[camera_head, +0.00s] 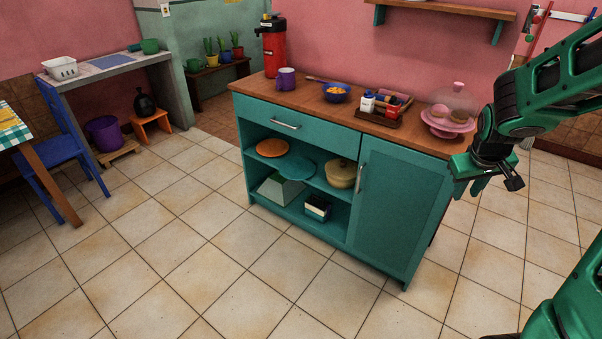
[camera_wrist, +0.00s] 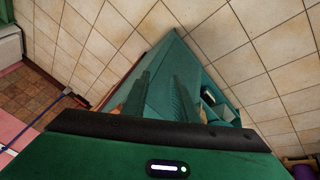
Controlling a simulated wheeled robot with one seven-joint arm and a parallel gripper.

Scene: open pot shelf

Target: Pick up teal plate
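The teal plate (camera_head: 299,167) lies on the upper open shelf of the teal cabinet (camera_head: 398,207). It is between an orange plate (camera_head: 272,147) on its left and a tan lidded pot (camera_head: 342,173) on its right. My gripper (camera_head: 496,186) is at the right, beside the cabinet's right end and well away from the plate. In the wrist view, my gripper (camera_wrist: 160,100) has its two fingers apart with nothing seen between them. The cabinet's top and door side are behind the fingers there. I cannot make out the teal plate in the wrist view.
The lower shelf holds a pale green box-like thing (camera_head: 281,189) and a small dark-and-white box (camera_head: 318,207). The countertop carries a purple mug (camera_head: 286,78), a blue bowl (camera_head: 336,92) and a pink cake stand (camera_head: 449,124). The tiled floor before the cabinet is clear.

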